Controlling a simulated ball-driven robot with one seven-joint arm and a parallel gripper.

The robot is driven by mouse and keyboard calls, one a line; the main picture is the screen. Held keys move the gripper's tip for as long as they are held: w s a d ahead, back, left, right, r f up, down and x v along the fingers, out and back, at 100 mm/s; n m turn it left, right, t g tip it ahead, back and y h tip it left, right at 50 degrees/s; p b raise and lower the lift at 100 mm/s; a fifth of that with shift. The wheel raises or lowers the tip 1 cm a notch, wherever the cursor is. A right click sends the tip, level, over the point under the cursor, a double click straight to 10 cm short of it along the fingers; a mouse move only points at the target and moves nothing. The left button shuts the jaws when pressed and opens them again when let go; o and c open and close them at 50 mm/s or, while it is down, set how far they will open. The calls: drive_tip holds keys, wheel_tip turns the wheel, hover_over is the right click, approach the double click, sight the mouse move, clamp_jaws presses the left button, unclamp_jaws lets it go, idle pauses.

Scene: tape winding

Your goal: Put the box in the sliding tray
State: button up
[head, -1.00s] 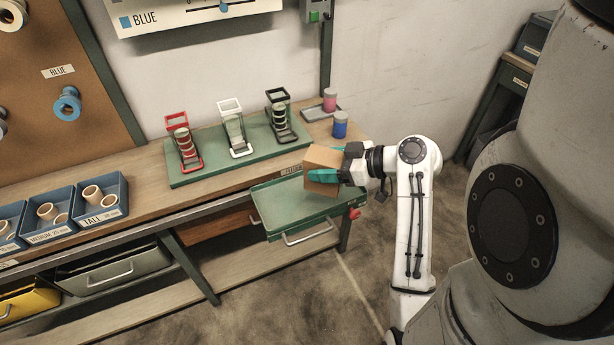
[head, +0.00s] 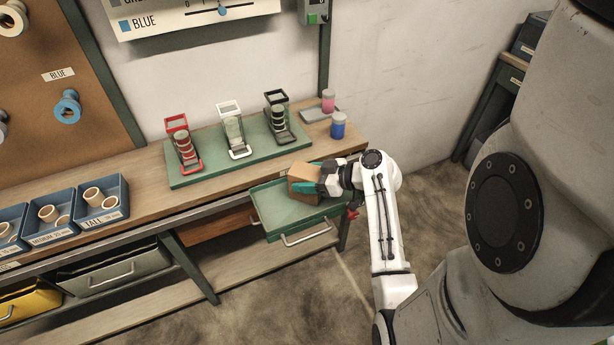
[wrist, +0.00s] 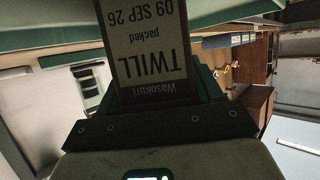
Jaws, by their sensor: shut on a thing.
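The cardboard box (head: 304,176) is brown and held between the teal fingers of my gripper (head: 308,187). My gripper is shut on it. In the head view the box is over the right back part of the green sliding tray (head: 275,213), which is pulled out from the bench. I cannot tell whether the box touches the tray floor. In the wrist view the box (wrist: 148,45) fills the space in front of my gripper (wrist: 160,100), its label reading "TWILL" and "packed" upside down. The rest of the visible tray is empty.
A green board (head: 240,150) with red, white and black stands is on the bench behind the tray. Blue (head: 338,126) and pink (head: 328,100) jars stand at the bench's right end. Blue bins (head: 102,200) with rings are at left.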

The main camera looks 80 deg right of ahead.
drive_tip(key=shift+f, duration=0.1)
drive_tip(key=o, duration=1.1)
drive_tip(key=shift+o, duration=0.2)
drive_tip(key=shift+r, duration=0.25)
drive_tip(key=shift+s, duration=0.4)
drive_tip(key=d+b+v, duration=0.1)
drive_tip(key=v, duration=1)
drive_tip(key=shift+a, duration=0.5)
